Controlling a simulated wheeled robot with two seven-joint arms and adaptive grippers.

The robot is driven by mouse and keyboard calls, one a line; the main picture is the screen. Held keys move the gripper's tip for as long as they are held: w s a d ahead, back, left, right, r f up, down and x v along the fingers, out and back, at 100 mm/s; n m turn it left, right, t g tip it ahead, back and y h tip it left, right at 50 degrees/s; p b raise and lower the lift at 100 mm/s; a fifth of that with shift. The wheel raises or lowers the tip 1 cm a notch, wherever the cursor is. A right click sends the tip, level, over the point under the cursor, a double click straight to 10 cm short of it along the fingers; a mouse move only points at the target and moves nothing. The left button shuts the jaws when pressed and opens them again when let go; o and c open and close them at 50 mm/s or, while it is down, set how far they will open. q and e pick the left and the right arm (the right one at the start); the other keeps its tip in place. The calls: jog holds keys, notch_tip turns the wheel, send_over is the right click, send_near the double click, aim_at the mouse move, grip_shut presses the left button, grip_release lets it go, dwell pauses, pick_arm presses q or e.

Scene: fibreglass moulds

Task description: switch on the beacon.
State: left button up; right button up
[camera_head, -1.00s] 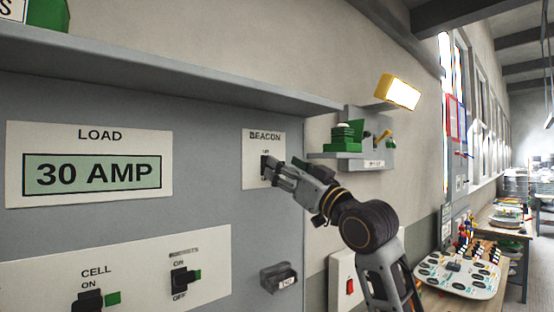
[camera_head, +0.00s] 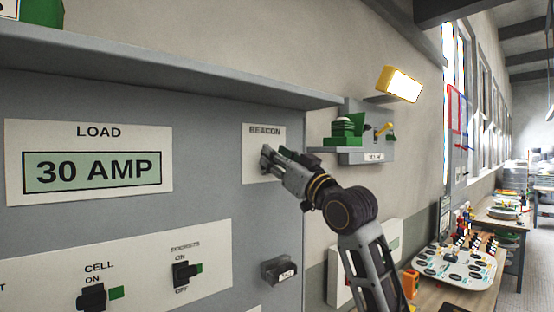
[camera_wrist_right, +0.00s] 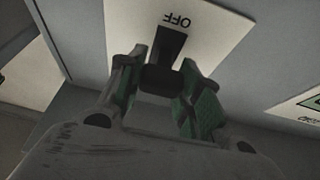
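The beacon switch plate (camera_head: 250,172) is a pale panel marked BEACON on the grey cabinet. Its black switch (camera_wrist_right: 170,45) shows in the right wrist view, with an upside-down OFF label at one end of it. My right gripper (camera_head: 268,157) is at this plate and hides the switch in the head view. In the wrist view its green-padded fingers (camera_wrist_right: 160,80) lie on both sides of the dark switch handle and appear to touch it. The ON end is hidden. My left gripper is out of view.
A grey ledge (camera_head: 190,72) juts out above the cabinet. The cell switch (camera_head: 92,298) and sockets switch (camera_head: 182,274) are lower left. A yellow lamp with a bright face (camera_head: 399,84) and a small shelf (camera_head: 360,155) are to the right. A workbench (camera_head: 440,297) stands lower right.

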jog(key=c, duration=0.4)
jog(key=shift+o, duration=0.2)
jog(key=shift+r+g, duration=0.15)
jog(key=shift+g, duration=0.25)
jog(key=shift+w+r+g+h, duration=0.1)
jog(key=shift+r+g+h, duration=0.35)
jog(key=shift+g+h, duration=0.4)
jog(key=shift+w+a+r+g+h, duration=0.25)
jog(key=shift+g+h, duration=0.3)
jog(key=shift+g, duration=0.3)
jog(key=shift+w+r+g+h, duration=0.1)
jog(key=shift+r+g+h, duration=0.35)
jog(key=shift+g, duration=0.35)
jog(key=o, duration=1.1)
jog(key=shift+f, duration=0.1)
jog(key=shift+c, duration=0.2)
jog(key=shift+s, duration=0.1)
